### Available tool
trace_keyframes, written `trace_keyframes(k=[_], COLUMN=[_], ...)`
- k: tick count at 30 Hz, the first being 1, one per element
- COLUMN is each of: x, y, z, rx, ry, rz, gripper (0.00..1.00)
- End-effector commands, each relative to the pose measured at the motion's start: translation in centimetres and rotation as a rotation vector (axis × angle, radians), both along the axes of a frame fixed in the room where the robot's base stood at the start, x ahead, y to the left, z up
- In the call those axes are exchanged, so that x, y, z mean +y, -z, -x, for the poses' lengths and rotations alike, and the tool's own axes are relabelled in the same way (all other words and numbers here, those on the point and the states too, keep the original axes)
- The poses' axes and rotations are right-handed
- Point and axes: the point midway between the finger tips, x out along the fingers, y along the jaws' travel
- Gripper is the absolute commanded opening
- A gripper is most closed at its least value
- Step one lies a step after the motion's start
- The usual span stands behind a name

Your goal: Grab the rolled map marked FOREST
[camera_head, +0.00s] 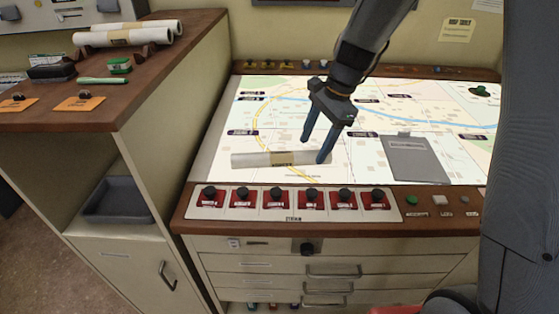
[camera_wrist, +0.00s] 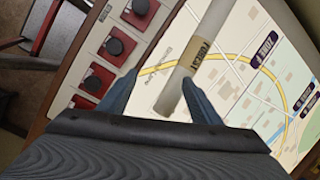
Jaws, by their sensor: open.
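A white rolled map (camera_head: 245,160) with a tan band lies on the lit map table. In the wrist view the band on this rolled map (camera_wrist: 207,27) reads FOREST. My gripper (camera_head: 313,150) is open at the roll's right end, one finger on the far side and one in front of it. In the wrist view my gripper (camera_wrist: 157,85) has the roll's near end between its fingers, closer to the right one. Nothing is held. Whether a finger touches the roll, I cannot tell.
Two other rolled maps (camera_head: 130,37) lie on the wooden counter at left. A grey clipboard (camera_head: 416,158) lies right of my gripper. A panel of red switches with black knobs (camera_head: 277,198) runs along the table's front edge. The lit map surface (camera_head: 370,150) around the clipboard is mostly clear.

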Motion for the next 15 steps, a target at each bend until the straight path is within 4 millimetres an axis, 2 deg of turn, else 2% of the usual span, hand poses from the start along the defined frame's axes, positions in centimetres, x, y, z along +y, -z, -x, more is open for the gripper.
trace_keyframes(k=[1, 3, 6, 15], x=[1.2, 2.6, 3.9, 5.5], y=[0.5, 0.7, 0.7, 2.9], z=[-1.8, -3.4, -4.9, -5.4], rx=[0.035, 0.081, 0.126, 0.153], ry=[0.090, 0.198, 0.300, 0.351], rz=[-0.032, -0.069, -0.105, -0.121], gripper=[0.58, 0.58, 0.58, 0.58])
